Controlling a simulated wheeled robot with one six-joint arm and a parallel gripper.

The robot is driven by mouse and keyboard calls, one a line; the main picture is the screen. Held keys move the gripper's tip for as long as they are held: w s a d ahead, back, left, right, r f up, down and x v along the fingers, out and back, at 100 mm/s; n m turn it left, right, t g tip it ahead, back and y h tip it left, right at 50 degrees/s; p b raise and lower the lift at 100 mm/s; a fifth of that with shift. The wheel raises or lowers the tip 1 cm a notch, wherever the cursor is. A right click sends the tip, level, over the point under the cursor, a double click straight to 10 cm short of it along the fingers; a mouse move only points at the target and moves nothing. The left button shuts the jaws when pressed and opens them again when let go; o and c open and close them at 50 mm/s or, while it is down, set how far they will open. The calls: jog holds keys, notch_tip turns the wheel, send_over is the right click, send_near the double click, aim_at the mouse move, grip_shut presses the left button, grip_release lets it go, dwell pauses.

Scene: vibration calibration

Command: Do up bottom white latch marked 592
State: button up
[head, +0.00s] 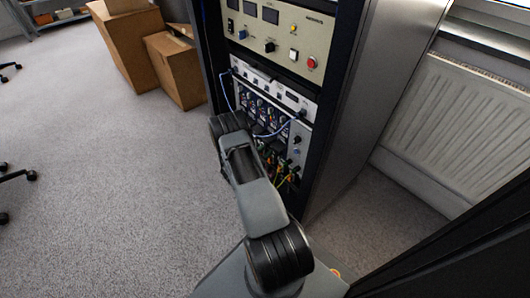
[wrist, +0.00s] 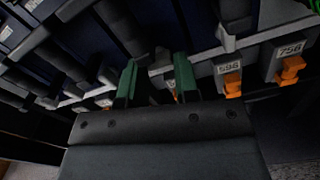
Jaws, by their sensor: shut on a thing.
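In the wrist view, my gripper (wrist: 158,80) has its two green fingers on either side of a pale latch part (wrist: 161,67) in the row of the rack module, and it is shut on it. A bit of orange shows between the fingers. No number 592 can be read; the latch's own label is hidden or too dark. In the head view, my arm reaches to the lower module (head: 262,112) of the rack and hides my gripper.
Right of my gripper are a plate marked 596 (wrist: 228,69) and one marked 756 (wrist: 290,50), each with an orange latch. Cables (head: 284,180) hang below the module. Cardboard boxes (head: 176,68) stand left of the rack, a radiator (head: 455,130) right.

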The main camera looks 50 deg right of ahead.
jog(key=shift+c, duration=1.4)
jog(key=o, duration=0.9)
jog(key=w+a+p, duration=0.1)
jog(key=a+p, duration=0.2)
jog(key=a, duration=1)
jog(key=shift+w+a, duration=0.25)
jog(key=shift+a, duration=0.15)
jog(key=shift+r, duration=0.1)
